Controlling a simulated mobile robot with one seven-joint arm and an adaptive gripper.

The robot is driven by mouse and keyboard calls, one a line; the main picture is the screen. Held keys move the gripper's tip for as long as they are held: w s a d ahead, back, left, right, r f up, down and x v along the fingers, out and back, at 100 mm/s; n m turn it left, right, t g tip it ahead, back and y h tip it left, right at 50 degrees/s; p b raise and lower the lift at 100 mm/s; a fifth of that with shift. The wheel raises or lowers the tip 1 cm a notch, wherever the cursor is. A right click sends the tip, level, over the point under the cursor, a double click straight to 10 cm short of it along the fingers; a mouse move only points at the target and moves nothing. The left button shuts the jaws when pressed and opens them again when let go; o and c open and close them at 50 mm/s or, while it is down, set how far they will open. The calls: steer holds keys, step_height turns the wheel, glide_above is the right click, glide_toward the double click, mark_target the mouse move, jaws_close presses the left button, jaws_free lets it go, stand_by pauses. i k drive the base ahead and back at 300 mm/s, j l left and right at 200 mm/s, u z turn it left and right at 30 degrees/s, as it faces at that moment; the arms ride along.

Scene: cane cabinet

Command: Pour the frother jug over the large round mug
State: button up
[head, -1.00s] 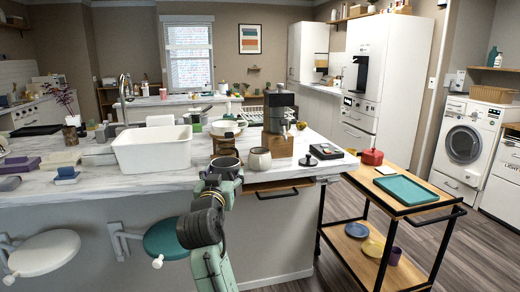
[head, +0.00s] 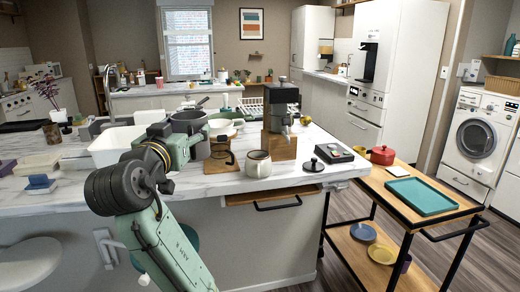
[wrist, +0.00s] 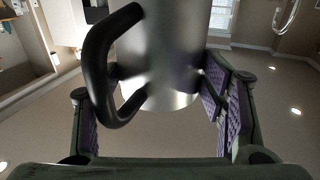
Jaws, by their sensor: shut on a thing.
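The frother jug (wrist: 155,55) is a shiny steel vessel with a black handle (wrist: 105,65), seen close in the wrist view. It stands roughly upright between the purple-padded fingers of my gripper (wrist: 158,92), which is shut on it. Its top is out of that view, so its contents are hidden. In the head view my green arm reaches over the counter, and I cannot clearly make out the jug there. A cream round mug (head: 258,164), seemingly the large round mug, stands upright near the counter's front edge, to the right of my gripper and apart from it.
A wooden stand with a dark grinder-like machine (head: 280,108) rises behind the mug. A black knob-topped tool (head: 313,164) and a flat scale-like device (head: 334,153) lie to its right. A white basin (head: 115,145) is at left. A trolley with a teal tray (head: 413,190) stands at right.

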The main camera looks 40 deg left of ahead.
mark_target(258, 165)
steer(key=i+j, duration=0.75)
steer(key=i, duration=0.1)
